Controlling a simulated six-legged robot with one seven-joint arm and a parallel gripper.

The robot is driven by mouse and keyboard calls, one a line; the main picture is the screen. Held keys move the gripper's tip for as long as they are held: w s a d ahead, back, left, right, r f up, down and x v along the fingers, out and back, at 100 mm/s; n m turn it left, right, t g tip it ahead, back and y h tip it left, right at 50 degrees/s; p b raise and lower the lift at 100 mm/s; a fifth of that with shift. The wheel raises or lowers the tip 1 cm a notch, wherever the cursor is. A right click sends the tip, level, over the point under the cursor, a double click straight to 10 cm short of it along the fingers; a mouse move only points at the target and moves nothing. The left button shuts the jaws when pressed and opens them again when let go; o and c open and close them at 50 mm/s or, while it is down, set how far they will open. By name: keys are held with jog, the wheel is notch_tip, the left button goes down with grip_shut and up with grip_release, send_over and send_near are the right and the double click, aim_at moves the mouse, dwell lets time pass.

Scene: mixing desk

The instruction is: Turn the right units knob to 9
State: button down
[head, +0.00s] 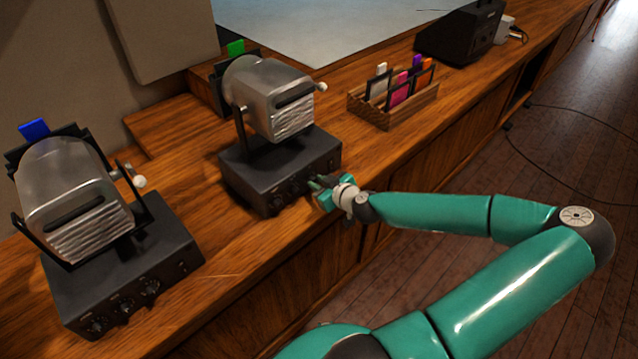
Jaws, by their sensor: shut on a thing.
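The right unit is a dark box (237,178) with a silver lamp-like head (270,95) on a bracket and a row of small black knobs on its front face. My gripper (315,184) is at the right part of that front face, shut on a knob there, which I take to be the right units knob. My fingers hide this knob, so its pointer and setting cannot be read. Another black knob (276,202) of the same unit shows to the left of my gripper. Dial marks are too small to read.
A similar left unit (75,290) with knobs stands nearer on the wooden desk (215,290). A wooden rack (395,112) with coloured cards and a black speaker-like box (460,32) stand further right. The floor in front is open, with a cable (560,107) on it.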

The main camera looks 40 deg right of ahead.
jog(key=m+y, duration=0.2)
jog(key=shift+d+m, duration=0.25)
jog(key=shift+m, duration=0.05)
jog(key=m+y, duration=0.2)
jog(key=m, duration=0.1)
jog(key=shift+d, duration=0.25)
jog(key=m+y, duration=0.2)
jog(key=m, duration=0.1)
jog(key=shift+w+d+f+t, duration=0.1)
jog(key=shift+d+f+t, duration=0.05)
jog(key=shift+t, duration=0.15)
jog(key=shift+f+m+y, duration=0.1)
jog(key=shift+m+y, duration=0.5)
jog(key=shift+m, duration=0.5)
jog(key=shift+t, duration=0.3)
jog(key=c, duration=1.3)
grip_release()
jog(key=shift+d, duration=0.1)
